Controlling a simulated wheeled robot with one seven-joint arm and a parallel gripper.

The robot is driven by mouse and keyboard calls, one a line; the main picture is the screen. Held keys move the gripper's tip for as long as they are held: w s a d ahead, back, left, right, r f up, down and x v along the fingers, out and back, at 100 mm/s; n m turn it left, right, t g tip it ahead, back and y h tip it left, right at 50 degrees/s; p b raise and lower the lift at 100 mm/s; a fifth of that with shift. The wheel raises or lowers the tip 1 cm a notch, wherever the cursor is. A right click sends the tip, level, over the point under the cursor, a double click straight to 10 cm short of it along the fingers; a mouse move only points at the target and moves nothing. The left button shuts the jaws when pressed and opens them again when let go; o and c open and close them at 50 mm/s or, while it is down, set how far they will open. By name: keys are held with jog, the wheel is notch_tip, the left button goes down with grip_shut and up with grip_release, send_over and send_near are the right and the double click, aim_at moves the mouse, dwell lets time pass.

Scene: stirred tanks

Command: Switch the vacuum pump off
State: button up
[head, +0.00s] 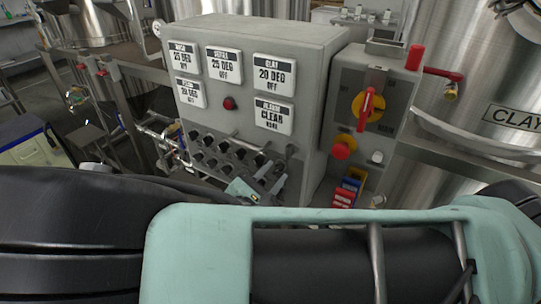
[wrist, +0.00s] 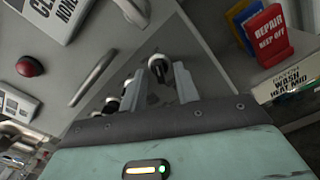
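The grey control box (head: 310,60) has rows of black switch knobs (head: 225,150) on its sloped lower face. I cannot read which one is the vacuum pump's. My gripper (head: 274,168) is at the right end of these rows, partly hidden by my arm. In the wrist view my gripper (wrist: 157,82) has its two fingers apart. A black knob with a light rim (wrist: 158,66) shows between the fingertips. I cannot tell whether they touch it. More knobs (wrist: 110,105) lie to the left, partly hidden by the gripper.
Display plates (head: 273,76) and a red lamp (head: 229,103) are above the knobs, with a grey bar handle (wrist: 93,76) between. To the right are a red-and-yellow rotary switch (head: 367,105), a red button (head: 343,147) and a rack of coloured tags (head: 346,192). Steel tanks (head: 480,90) stand behind.

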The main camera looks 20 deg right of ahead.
jog(key=shift+w+d, duration=0.25)
jog(key=shift+d, duration=0.05)
grip_shut()
